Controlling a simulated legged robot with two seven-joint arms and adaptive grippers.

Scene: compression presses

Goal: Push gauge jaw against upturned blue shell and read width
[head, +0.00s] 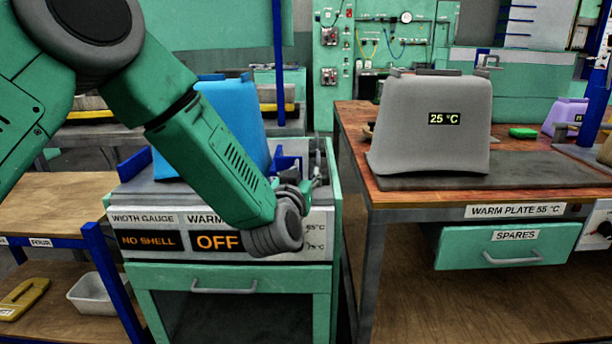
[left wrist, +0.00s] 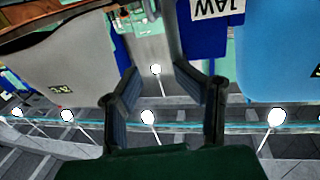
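The upturned blue shell (head: 236,112) stands on the width gauge bench, partly hidden by my left arm. It also fills the right of the left wrist view (left wrist: 280,50). The blue gauge jaw (head: 287,163) is just right of the shell. In the left wrist view the jaw (left wrist: 205,40), labelled JAW upside down, is beside the shell with a gap between. My left gripper (head: 308,180) is at the jaw's right front. Its fingers (left wrist: 160,75) are apart with nothing between them; contact with the jaw is unclear. The gauge display (head: 149,240) reads NO SHELL.
An orange OFF display (head: 217,242) is on the bench front. A grey shell (head: 433,125) marked 25 °C stands on the wooden table's dark plate, right of a narrow gap. A SPARES drawer (head: 510,247) is below. A low wooden shelf (head: 45,200) is at left.

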